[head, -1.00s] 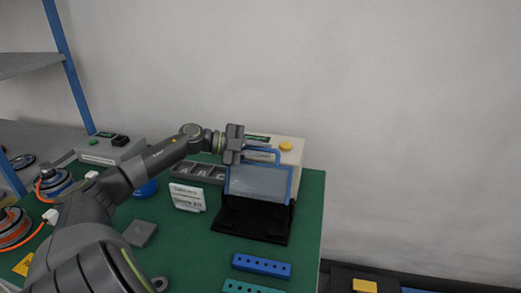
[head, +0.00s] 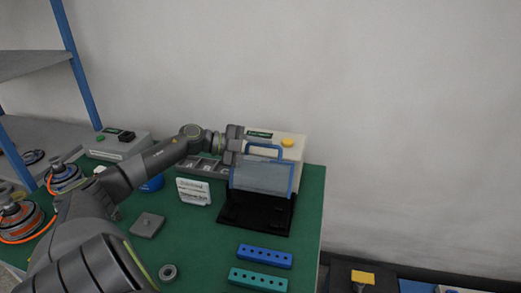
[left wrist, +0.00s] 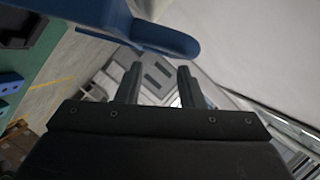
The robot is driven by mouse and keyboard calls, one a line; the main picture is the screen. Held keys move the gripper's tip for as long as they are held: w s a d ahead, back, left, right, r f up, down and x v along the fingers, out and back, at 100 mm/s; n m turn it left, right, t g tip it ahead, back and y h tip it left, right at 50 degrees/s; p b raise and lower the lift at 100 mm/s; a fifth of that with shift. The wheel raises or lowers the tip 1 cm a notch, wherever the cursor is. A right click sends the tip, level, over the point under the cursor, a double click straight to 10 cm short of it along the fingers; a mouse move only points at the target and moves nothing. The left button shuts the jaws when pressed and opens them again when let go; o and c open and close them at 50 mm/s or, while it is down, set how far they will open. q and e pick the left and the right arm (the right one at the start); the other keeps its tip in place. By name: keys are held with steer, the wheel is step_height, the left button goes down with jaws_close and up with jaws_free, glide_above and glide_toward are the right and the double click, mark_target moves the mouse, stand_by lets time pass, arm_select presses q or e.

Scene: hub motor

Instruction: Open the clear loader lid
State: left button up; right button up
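The clear loader lid (head: 262,178) stands raised over its black base (head: 255,217) in the head view. It has a blue frame and a blue loop handle (head: 265,147) along its upper edge. My left gripper (head: 240,147) is beside the handle's left end in the head view. In the left wrist view its two dark fingers (left wrist: 158,85) are spread with a gap and nothing between them. The blue handle (left wrist: 160,38) crosses just beyond the fingers there; contact cannot be told. My right gripper is not in view.
A cream box with a yellow button (head: 287,142) stands behind the lid. A grey tray (head: 205,166) and a white sign (head: 193,191) are to its left. Blue (head: 265,256) and teal (head: 258,280) hole blocks lie in front. The green table (head: 200,240) ends at right.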

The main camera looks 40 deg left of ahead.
arm_select(q)
steer(key=shift+s+a+r, duration=0.1)
steer(key=shift+s+a, duration=0.35)
steer(key=p+v, duration=0.3)
steer(key=v, duration=1.3)
steer(key=shift+p, duration=0.35)
steer(key=shift+s+d+r, duration=0.1)
steer(key=shift+r, duration=0.1)
